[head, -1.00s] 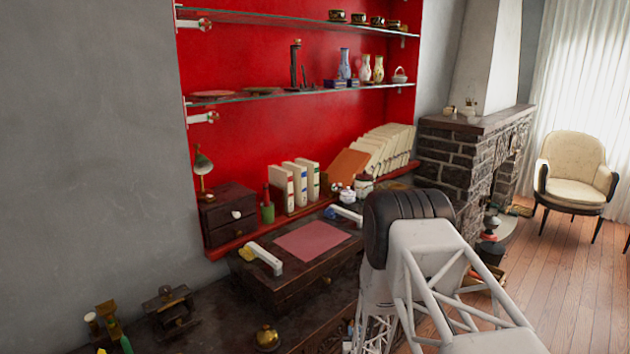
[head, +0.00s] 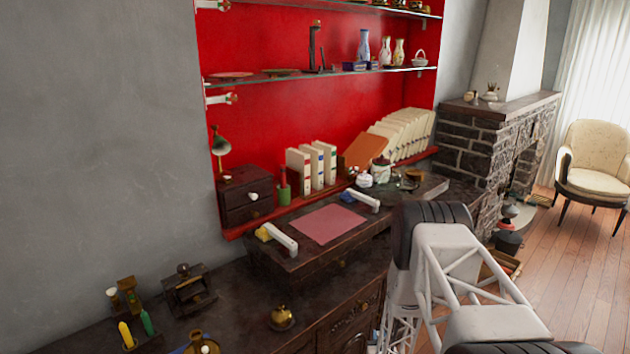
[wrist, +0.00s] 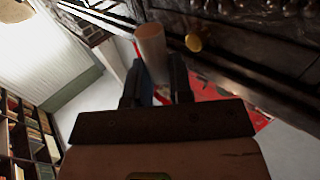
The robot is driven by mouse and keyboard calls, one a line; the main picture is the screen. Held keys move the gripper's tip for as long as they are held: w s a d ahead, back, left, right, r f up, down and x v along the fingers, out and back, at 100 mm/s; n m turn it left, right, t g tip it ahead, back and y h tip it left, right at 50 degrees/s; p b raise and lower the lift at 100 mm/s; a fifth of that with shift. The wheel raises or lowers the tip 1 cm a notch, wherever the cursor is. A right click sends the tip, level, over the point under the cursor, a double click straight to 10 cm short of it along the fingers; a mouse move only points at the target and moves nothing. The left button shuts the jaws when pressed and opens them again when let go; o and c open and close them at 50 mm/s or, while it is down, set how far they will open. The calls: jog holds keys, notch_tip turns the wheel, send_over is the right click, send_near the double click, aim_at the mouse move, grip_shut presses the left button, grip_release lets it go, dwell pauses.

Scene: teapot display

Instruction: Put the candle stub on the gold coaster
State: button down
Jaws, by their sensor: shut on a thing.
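In the wrist view my gripper (wrist: 155,72) is shut on a pale tan cylinder, which looks like the candle stub (wrist: 150,43). The stub stands out past the fingertips, its round end facing away from my palm. My gripper and the stub do not show in the head view, where only white and black parts of my arm appear at the lower right. I cannot clearly pick out the gold coaster in either view.
A dark desk holds a red mat (head: 325,224), a brass bell (head: 282,318), white books (head: 312,165) and a small drawer box (head: 245,195). Glass shelves (head: 320,74) hang above. In the wrist view a dark carved front with a brass knob (wrist: 193,43) is close beside the stub.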

jog(key=shift+r, duration=0.1)
jog(key=a+r+n+y, duration=0.2)
jog(key=a+r+y, duration=0.1)
jog(key=a+r, duration=0.65)
jog(key=s+a+r+n+g+y, duration=0.1)
jog(key=s+a+r+n+y, duration=0.15)
jog(key=s+a+r, duration=0.45)
jog(key=s+a+r+n+g+y, duration=0.1)
jog(key=s+a+r, duration=0.3)
jog(key=s+a, duration=0.4)
jog(key=s+a+r+n+g+y, duration=0.2)
jog(key=s+a+r+y, duration=0.2)
jog(key=s+a, duration=0.5)
jog(key=s+a+r+n+g+y, duration=0.2)
jog(key=s+a+r, duration=0.4)
jog(key=s+a, duration=0.3)
jog(key=shift+a+y, duration=0.15)
jog(key=shift+y, duration=0.3)
jog(key=shift+r, duration=0.1)
jog(key=w+d+f+x, duration=0.1)
jog(key=x, duration=1.3)
jog(key=shift+f, duration=0.2)
jog(key=shift+w+a, duration=0.1)
jog(key=shift+a, duration=0.1)
